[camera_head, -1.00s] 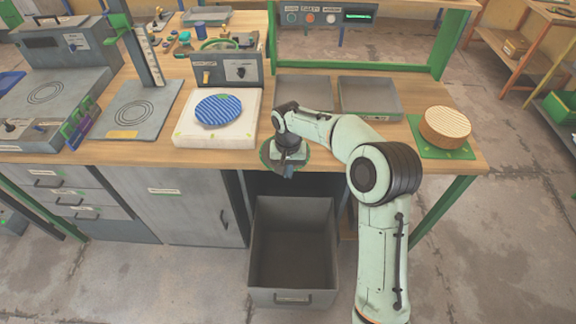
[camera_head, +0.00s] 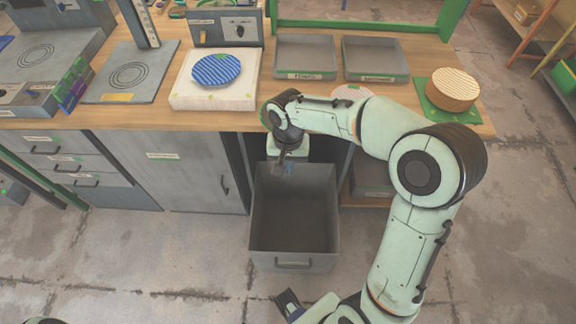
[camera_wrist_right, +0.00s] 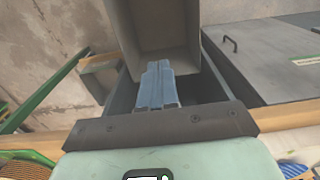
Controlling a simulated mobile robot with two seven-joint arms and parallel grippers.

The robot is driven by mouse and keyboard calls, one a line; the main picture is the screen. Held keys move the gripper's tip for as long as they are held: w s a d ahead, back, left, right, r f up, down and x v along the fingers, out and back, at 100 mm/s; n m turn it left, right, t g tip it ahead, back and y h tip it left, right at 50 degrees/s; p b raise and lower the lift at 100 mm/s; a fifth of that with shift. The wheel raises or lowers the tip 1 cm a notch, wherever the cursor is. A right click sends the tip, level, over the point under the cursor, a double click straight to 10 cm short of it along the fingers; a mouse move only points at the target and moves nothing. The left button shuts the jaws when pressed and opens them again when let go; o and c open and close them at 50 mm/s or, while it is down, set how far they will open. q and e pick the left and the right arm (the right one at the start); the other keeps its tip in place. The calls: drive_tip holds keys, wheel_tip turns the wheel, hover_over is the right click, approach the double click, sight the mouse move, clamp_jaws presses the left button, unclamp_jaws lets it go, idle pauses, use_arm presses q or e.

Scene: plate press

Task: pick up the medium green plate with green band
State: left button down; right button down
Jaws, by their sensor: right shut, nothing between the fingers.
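A green rim (camera_head: 264,113), probably of the green plate, shows at the table's front edge in the head view. My right wrist hides most of it, so its band and size cannot be made out. My right gripper (camera_head: 288,171) points down in front of the table edge, over the back of the open drawer. It is shut and empty. In the right wrist view its blue fingertips (camera_wrist_right: 158,66) are together, with the grey drawer beyond.
The open grey drawer (camera_head: 291,262) juts out below the table. A blue striped plate (camera_head: 217,70) lies on a white block (camera_head: 213,102). Two grey trays (camera_head: 305,76) stand behind. A pale striped plate (camera_head: 352,92) is partly behind my arm. A round striped block (camera_head: 452,92) is at right.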

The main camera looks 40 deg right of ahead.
drive_tip(key=c, duration=1.4)
unclamp_jaws()
drive_tip(key=shift+a+f, duration=0.1)
drive_tip(key=shift+c, duration=0.2)
drive_tip(key=shift+o, duration=1)
drive_tip(key=a+f+n+y, duration=0.1)
drive_tip(key=a+f, duration=0.2)
drive_tip(key=f, duration=0.5)
drive_tip(key=shift+s, duration=0.25)
drive_tip(key=s+a+f+n+y, duration=0.1)
drive_tip(key=s+a+f, duration=0.2)
drive_tip(key=f, duration=0.4)
drive_tip(key=s+a+f+g+y, duration=0.1)
drive_tip(key=s+a+f, duration=0.25)
drive_tip(key=f, duration=0.25)
drive_tip(key=s+a+f+n+y, duration=0.1)
drive_tip(key=s+a+f, duration=0.25)
drive_tip(key=f, duration=0.35)
drive_tip(key=s+a+f, duration=0.1)
drive_tip(key=s+f, duration=0.2)
drive_tip(key=s, duration=0.2)
drive_tip(key=s+a+f+n, duration=0.1)
drive_tip(key=s+f, duration=0.2)
drive_tip(key=s, duration=0.2)
drive_tip(key=shift+s, duration=0.35)
drive_tip(key=shift+a+f, duration=0.1)
drive_tip(key=shift+f, duration=0.05)
